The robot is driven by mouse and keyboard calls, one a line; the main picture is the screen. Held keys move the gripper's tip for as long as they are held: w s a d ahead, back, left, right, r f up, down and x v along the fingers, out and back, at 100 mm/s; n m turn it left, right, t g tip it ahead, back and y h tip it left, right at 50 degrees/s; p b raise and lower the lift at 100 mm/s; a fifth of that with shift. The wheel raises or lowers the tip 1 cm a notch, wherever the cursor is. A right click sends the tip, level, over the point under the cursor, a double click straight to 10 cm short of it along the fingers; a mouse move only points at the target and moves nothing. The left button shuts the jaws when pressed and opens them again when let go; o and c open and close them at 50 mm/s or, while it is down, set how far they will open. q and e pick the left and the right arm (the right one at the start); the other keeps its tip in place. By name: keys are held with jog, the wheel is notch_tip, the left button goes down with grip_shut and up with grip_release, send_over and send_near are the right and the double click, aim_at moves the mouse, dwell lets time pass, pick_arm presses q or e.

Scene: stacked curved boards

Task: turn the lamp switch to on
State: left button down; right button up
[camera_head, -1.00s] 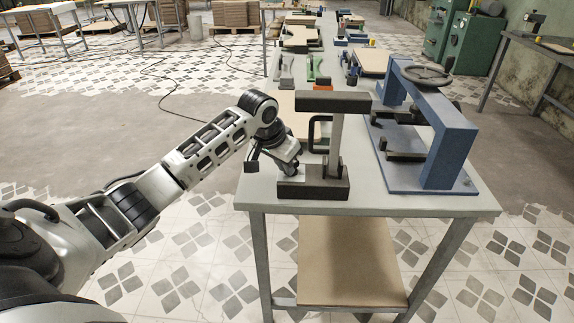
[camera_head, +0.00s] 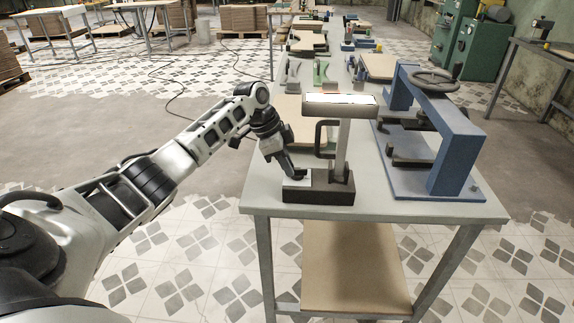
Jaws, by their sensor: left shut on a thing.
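The lamp (camera_head: 341,138) stands upright near the front of the grey table, with a dark base (camera_head: 319,192), a pale post and a bar-shaped head (camera_head: 339,104). The top of the head looks bright white. My left gripper (camera_head: 294,173) reaches in from the left and points down at the left end of the base. It is shut on the small lamp switch there, which the fingers mostly hide. My right gripper is not in view.
A blue press frame with a handwheel (camera_head: 446,132) stands right of the lamp on the same table (camera_head: 400,208). Boards and small tools lie farther back. A dark loop handle (camera_head: 319,140) sits beside the lamp post.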

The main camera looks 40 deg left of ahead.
pick_arm(q)
jog(key=shift+w+a+m+g, duration=0.1)
jog(key=shift+m+g, duration=0.2)
jog(key=shift+m, duration=0.3)
jog(key=c, duration=1.4)
grip_release()
jog(key=shift+c, duration=0.2)
jog(key=shift+r, duration=0.15)
jog(key=b+v, duration=0.1)
jog(key=v, duration=1.4)
jog(key=shift+a+r+b, duration=0.2)
jog(key=shift+r+b, duration=0.1)
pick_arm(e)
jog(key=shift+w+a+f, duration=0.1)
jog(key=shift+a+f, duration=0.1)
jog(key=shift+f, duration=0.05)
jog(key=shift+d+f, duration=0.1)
